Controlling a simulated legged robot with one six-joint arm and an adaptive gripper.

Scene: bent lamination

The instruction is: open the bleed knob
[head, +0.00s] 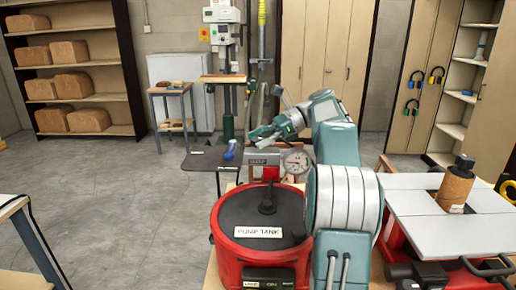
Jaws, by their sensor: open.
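A red pump tank (222,240) with a dark lid and a white "PUMP TANK" label (258,232) stands in front of me. My gripper (256,134) is open and empty, up behind the tank and above the gauge, pointing left. It touches nothing that I can see. My arm hides the tank's right side.
A dark side table (206,160) with a blue bottle (231,150) stands behind the tank. A machine table (445,235) with a brown cylinder (456,186) is close on the right. A bench edge (12,207) is at left. The floor (120,210) between is clear.

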